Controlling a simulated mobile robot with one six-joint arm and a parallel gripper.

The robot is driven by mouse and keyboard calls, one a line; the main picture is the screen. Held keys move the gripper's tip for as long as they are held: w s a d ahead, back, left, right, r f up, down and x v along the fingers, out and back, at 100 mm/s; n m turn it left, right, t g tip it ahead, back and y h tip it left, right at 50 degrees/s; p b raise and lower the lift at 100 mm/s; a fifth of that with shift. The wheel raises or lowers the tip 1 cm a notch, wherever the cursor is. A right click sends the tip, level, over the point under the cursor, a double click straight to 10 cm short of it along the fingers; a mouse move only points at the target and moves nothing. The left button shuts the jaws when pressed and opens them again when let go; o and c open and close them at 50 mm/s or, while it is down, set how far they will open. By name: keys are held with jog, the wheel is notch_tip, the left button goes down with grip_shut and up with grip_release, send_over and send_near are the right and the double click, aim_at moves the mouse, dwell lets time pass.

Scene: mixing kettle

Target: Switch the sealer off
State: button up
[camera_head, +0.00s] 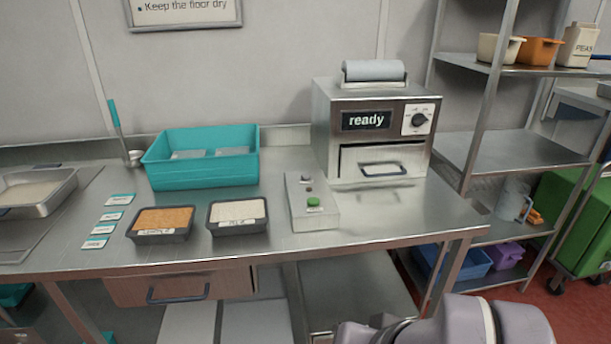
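The sealer (322,130) is a steel box machine at the back right of the steel table, with a roll of film (373,70) on top. Its dark display (367,120) reads "ready". A black round knob (418,120) sits on a white plate at the right of its front; its marks are too small to read. Below is a front door or drawer with a dark handle (382,169). Grey-mauve links of my arm show at the bottom right, in front of the table and apart from the sealer. My gripper itself is not in view.
A small steel box (318,220) with a green button (313,202) stands in front of the sealer, left of its door. Two filled black trays (160,238) (238,230) and a teal bin (200,178) stand further left. A steel shelf rack (510,150) is close on the right.

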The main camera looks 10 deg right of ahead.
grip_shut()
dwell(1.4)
